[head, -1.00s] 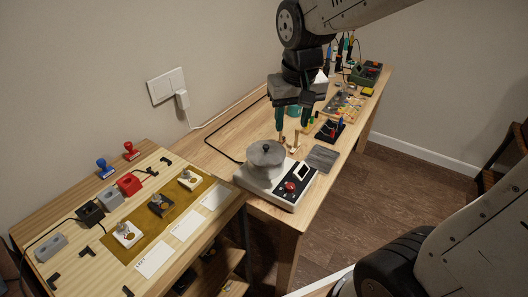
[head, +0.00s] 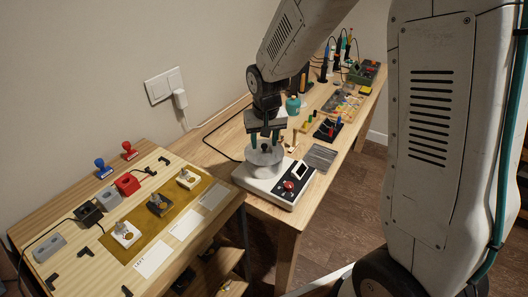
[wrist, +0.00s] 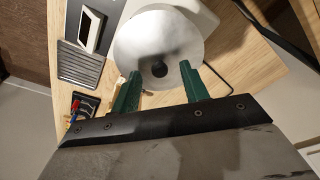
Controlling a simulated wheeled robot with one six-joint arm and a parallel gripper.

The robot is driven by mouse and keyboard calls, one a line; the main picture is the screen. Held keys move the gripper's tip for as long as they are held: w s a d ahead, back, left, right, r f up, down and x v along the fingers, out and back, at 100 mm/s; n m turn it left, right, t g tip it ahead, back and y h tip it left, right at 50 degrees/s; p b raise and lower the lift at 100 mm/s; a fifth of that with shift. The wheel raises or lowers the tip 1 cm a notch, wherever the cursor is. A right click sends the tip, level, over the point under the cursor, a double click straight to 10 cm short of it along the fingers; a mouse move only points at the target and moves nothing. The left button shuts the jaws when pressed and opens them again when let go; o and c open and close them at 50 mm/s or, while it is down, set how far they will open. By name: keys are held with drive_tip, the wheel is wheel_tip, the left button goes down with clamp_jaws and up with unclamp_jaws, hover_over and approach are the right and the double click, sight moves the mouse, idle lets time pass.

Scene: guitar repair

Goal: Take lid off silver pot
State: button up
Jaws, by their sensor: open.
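The silver pot (head: 264,165) stands upright on a white device with a dark control panel. In the head view the knob is partly hidden by the fingers. My gripper (head: 265,140) is just above the lid, pointing down, with its green fingers apart. Nothing is held. Whether the fingertips touch the lid, I cannot tell.
The white device (head: 262,189) stands at the near end of the long wooden table. A grey ribbed pad (head: 320,156) and a tool stand (head: 329,130) are to its right. A teal bottle (head: 293,105) is behind. A lower workbench (head: 60,211) with pedals and stamps is at left.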

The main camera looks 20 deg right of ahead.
drive_tip(key=shift+f, duration=0.45)
drive_tip(key=shift+c, duration=0.4)
clamp_jaws()
drive_tip(key=shift+r, duration=0.1)
